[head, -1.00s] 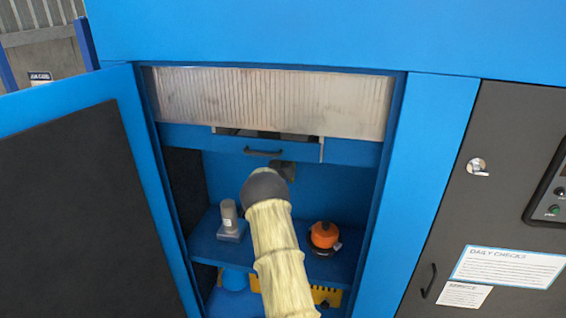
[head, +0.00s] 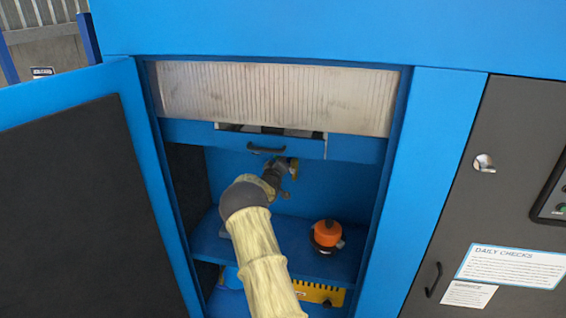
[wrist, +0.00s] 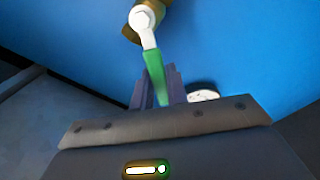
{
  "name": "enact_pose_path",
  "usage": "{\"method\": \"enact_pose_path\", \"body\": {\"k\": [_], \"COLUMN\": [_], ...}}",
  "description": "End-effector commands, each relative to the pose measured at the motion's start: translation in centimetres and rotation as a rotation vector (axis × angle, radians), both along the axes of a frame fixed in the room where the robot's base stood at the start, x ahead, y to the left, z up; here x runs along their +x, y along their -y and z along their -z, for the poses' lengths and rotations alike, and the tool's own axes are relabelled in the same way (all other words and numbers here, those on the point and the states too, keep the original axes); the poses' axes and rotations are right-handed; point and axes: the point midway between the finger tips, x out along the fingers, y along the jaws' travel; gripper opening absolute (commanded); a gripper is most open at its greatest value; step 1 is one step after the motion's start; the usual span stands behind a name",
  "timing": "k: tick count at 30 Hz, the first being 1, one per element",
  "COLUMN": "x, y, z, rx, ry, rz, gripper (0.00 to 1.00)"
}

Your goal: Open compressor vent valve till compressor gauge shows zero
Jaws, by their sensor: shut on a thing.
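The vent valve (wrist: 147,15) shows at the top of the wrist view as a pale pivot on a brass-coloured body against the blue panel. Its green lever (wrist: 153,70) slants down from the pivot to between the fingers of my gripper (wrist: 157,88), which is shut on it. A round white-faced gauge (wrist: 203,95) shows just right of the fingers, partly hidden by my gripper body; its reading is too small to tell. In the head view my gripper (head: 277,172) is inside the open blue cabinet, below the black drawer handle, and largely hides the valve.
The cabinet door (head: 65,200) stands open on the left. An orange-topped item (head: 326,235) stands on the blue shelf (head: 300,262), right of my arm. A yellow item (head: 320,293) lies below. A pale ribbed panel (head: 275,97) spans the opening above.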

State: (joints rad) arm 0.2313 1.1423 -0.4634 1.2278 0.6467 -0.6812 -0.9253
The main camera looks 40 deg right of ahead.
Motion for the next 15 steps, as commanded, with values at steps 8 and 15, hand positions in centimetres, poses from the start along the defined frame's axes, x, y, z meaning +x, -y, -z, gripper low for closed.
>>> {"method": "enact_pose_path", "body": {"k": [8, 15], "x": [0.2, 0.3], "y": [-0.7, -1.0], "z": [1.9, 3.2], "rx": [-0.171, -0.313], "ry": [-0.204, -0.371], "rz": [0.0, -0.001], "gripper": [0.0, 0.0]}}
